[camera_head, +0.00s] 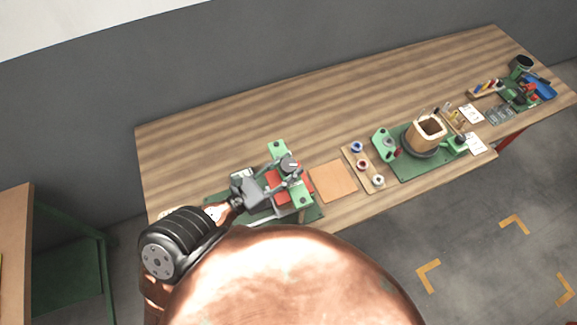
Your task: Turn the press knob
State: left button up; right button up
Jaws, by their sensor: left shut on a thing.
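The press (277,147) has a green frame with a red block (274,189) in it, and stands near the left front of the wooden table. Its knob (291,163) is a small dark round part on top. My left gripper (292,176) reaches in from the left and is shut at the knob. The fingertips and knob overlap in the picture, so the exact contact is too small to see. My right gripper is not in view.
An orange-brown mat (334,181) lies right of the press. Small tools and cards fill the far right. The table's back left (200,145) is clear.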

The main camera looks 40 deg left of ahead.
pick_arm(q)
jog(key=shift+y, duration=0.3)
jog(key=o, duration=1.2)
jog(key=shift+w, duration=0.1)
jog(key=shift+c, duration=0.2)
jog(key=s+a, duration=0.2)
jog(key=s, duration=1)
